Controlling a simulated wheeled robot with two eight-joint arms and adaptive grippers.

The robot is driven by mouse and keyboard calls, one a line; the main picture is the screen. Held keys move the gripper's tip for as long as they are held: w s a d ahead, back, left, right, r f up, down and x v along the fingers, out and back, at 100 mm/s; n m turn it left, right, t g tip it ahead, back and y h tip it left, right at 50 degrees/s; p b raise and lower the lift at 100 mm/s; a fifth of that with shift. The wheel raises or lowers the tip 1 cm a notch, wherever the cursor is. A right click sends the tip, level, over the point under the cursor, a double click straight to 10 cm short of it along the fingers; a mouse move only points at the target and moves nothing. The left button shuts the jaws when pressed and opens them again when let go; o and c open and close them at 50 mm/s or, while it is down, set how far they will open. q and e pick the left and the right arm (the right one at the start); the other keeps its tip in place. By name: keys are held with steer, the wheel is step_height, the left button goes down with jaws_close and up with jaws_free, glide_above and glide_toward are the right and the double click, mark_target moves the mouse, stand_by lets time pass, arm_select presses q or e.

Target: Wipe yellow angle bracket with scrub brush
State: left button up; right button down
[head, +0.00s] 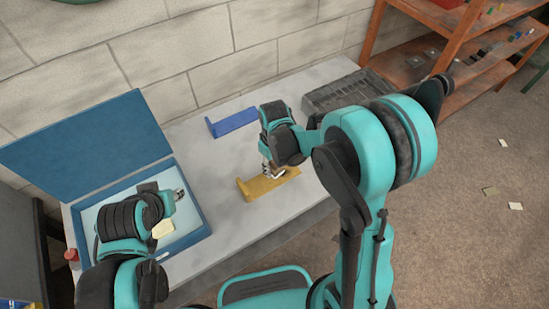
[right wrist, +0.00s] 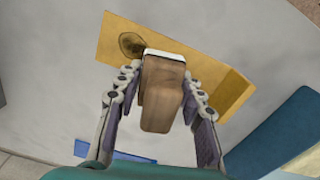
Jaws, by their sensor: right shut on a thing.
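The yellow angle bracket (head: 258,189) lies on the grey bench top, its short upright flange at the left end in the head view. In the right wrist view the bracket (right wrist: 215,75) carries a dark brown smudge (right wrist: 131,45). My right gripper (head: 269,168) is above the bracket. It is shut on the scrub brush (right wrist: 162,93), a wooden block with a pale edge at its far end. The brush overlaps the bracket beside the smudge; I cannot tell if it touches. My left gripper (head: 180,194) hangs over the open blue case; its jaws are too small to read.
The blue case (head: 203,236) has its lid raised and a pale yellow block (head: 163,228) inside. A blue bracket (head: 232,122) lies behind the yellow one. A grey slotted tray (head: 335,92) stands back right. A block wall closes the back. Bench front is clear.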

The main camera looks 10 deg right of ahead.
mark_target(274, 165)
steer(key=shift+r+p, duration=1)
steer(key=shift+r, duration=0.7)
